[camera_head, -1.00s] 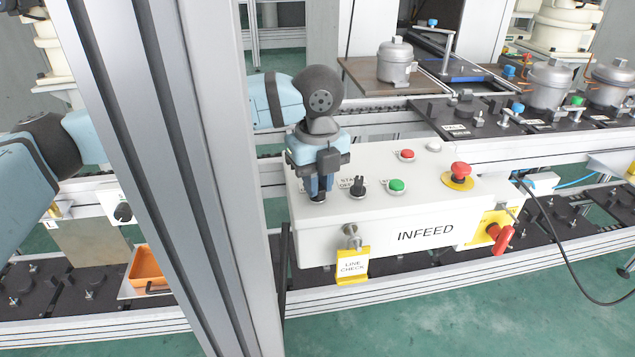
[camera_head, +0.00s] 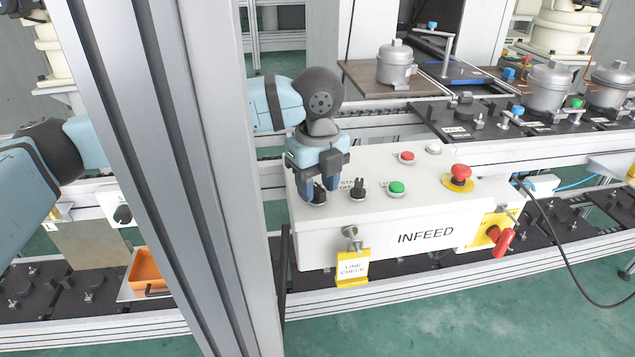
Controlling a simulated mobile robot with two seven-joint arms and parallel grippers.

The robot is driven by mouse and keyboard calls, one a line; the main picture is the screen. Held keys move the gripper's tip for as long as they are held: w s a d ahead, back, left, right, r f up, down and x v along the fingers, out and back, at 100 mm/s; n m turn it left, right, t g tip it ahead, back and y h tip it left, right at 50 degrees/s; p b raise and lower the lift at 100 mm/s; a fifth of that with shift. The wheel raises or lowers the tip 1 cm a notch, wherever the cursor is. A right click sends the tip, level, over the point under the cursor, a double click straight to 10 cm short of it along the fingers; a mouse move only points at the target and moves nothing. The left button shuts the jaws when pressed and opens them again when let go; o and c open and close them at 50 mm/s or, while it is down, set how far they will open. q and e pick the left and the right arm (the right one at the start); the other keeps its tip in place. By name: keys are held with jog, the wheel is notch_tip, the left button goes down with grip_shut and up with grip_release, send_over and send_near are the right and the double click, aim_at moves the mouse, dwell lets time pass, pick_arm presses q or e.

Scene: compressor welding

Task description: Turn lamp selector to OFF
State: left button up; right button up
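The white INFEED control box (camera_head: 370,225) carries two black rotary selectors on its top. My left gripper (camera_head: 321,187) points down at the left selector (camera_head: 318,195). Its two fingers stand apart, with the selector's black knob showing between and just below them. I cannot tell if either finger touches the knob. The label by this selector is hidden behind the gripper, so I cannot read whether it is the lamp selector. The second selector (camera_head: 358,188) is just to the right, with partly hidden lettering beside it. My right gripper is not in view.
The box also has a green button (camera_head: 397,188), a red button (camera_head: 407,157), a red emergency stop (camera_head: 461,172) and a red handle (camera_head: 502,242). A yellow LINE CHECK tag (camera_head: 352,267) hangs in front. A grey post (camera_head: 220,150) crosses before my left arm.

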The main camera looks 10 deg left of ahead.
aim_at(317, 187)
pick_arm(q)
notch_tip(317, 187, up, 14)
jog(key=p, duration=0.1)
jog(key=shift+p, duration=0.4)
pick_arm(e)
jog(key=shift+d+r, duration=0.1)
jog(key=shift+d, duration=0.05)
pick_arm(q)
jog(key=shift+f, duration=0.1)
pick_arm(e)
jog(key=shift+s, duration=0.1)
